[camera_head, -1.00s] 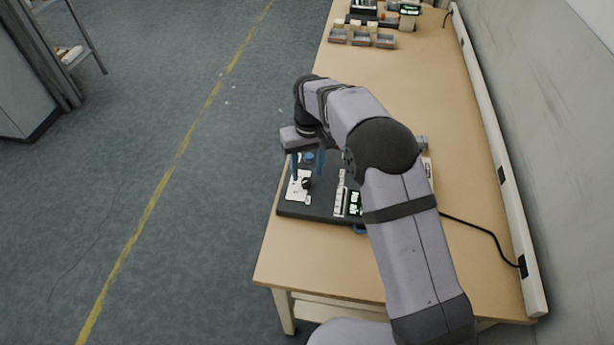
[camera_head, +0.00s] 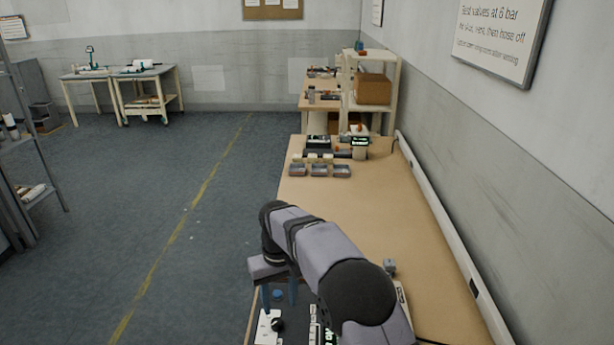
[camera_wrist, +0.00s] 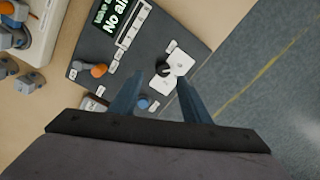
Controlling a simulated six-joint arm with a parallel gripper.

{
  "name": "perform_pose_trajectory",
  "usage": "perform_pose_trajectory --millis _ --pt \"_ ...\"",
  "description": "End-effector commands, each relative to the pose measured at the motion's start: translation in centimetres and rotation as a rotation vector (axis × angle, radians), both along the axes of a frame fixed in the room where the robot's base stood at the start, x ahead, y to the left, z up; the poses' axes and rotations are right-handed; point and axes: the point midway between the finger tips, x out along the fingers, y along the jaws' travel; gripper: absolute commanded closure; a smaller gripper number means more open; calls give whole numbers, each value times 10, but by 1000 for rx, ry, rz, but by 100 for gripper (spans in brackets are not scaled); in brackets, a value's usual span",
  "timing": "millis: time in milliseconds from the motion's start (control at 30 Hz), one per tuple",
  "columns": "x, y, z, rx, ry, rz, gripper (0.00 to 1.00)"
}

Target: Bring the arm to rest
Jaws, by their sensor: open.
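My gripper (camera_head: 279,293) is above the left edge of the near workbench, over a dark panel board, with its two blue fingers pointing down. In the wrist view my gripper (camera_wrist: 155,98) shows its blue fingers spread apart with nothing held between them. Beyond the fingertips the dark panel (camera_wrist: 190,42) carries a white plate with a black knob (camera_wrist: 178,66), an orange knob (camera_wrist: 99,70) and a lit display (camera_wrist: 118,14). My arm hides much of the panel in the head view.
The wooden workbench (camera_head: 335,210) runs away from me along the right wall. The bench middle is clear. Open floor (camera_head: 120,220) lies to the left.

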Motion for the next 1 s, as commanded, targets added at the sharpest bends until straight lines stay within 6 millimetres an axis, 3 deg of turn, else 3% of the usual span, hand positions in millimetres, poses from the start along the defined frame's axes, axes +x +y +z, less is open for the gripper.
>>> perform_pose_trajectory --millis 167,367,567,700,900,1000 --pt "-12 -40 12 -3 -3 -61 57" --pt "-48 -105 23 -8 -6 -163 57" --pt "-104 -165 25 -13 -9 -268 57" --pt "-151 -198 20 -18 -9 -338 57" --pt "-212 -228 8 -22 -9 -419 57" --pt "-233 -236 2 -23 -9 -445 57"
